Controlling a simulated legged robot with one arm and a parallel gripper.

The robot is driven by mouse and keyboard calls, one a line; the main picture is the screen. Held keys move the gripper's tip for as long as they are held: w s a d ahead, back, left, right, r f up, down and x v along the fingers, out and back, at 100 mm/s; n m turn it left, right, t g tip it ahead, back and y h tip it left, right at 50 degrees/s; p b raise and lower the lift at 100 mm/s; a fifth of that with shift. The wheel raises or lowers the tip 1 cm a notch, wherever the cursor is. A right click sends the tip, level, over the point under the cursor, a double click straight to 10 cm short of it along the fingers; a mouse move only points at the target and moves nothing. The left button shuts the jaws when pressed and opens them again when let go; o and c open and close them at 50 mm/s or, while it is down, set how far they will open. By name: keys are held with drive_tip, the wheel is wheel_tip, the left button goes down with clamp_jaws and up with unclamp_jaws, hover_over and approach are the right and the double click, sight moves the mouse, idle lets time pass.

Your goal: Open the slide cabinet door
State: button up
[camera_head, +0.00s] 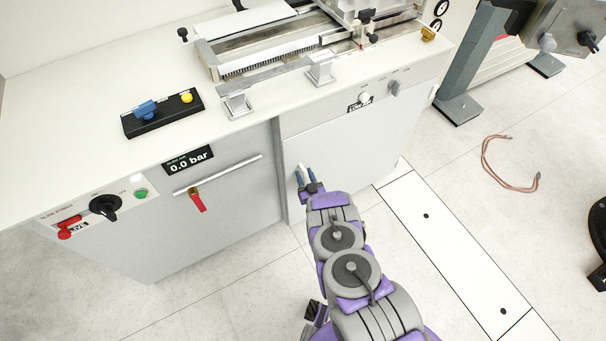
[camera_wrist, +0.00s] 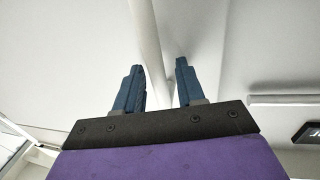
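The grey cabinet stands below the white worktop. Its right front panel (camera_head: 350,150) looks closed, and a short pale upright handle (camera_head: 302,173) shows near that panel's left edge. My gripper (camera_head: 305,175) is at this handle. In the wrist view, my two blue fingertips (camera_wrist: 160,82) are apart, and the white bar (camera_wrist: 150,45) runs down between them. A gap shows on at least the right side of the bar; contact with the left finger cannot be told. The left front panel (camera_head: 235,215) has a long horizontal bar handle (camera_head: 218,174).
A red lever (camera_head: 196,199), a black knob (camera_head: 104,207) and a pressure display (camera_head: 188,160) sit on the left front. A machine bed (camera_head: 270,45) tops the counter. A grey stand (camera_head: 467,65) and a copper cable (camera_head: 510,178) are to the right. Floor before the cabinet is clear.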

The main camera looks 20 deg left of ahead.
drive_tip(key=shift+d+r, duration=0.15)
drive_tip(key=shift+d, duration=0.25)
drive_tip(key=shift+c, duration=0.3)
drive_tip(key=shift+a+f, duration=0.25)
drive_tip(key=shift+a, duration=0.3)
clamp_jaws()
drive_tip(key=shift+d+r, duration=0.1)
drive_tip(key=shift+d, duration=0.1)
drive_tip(key=shift+s, duration=0.1)
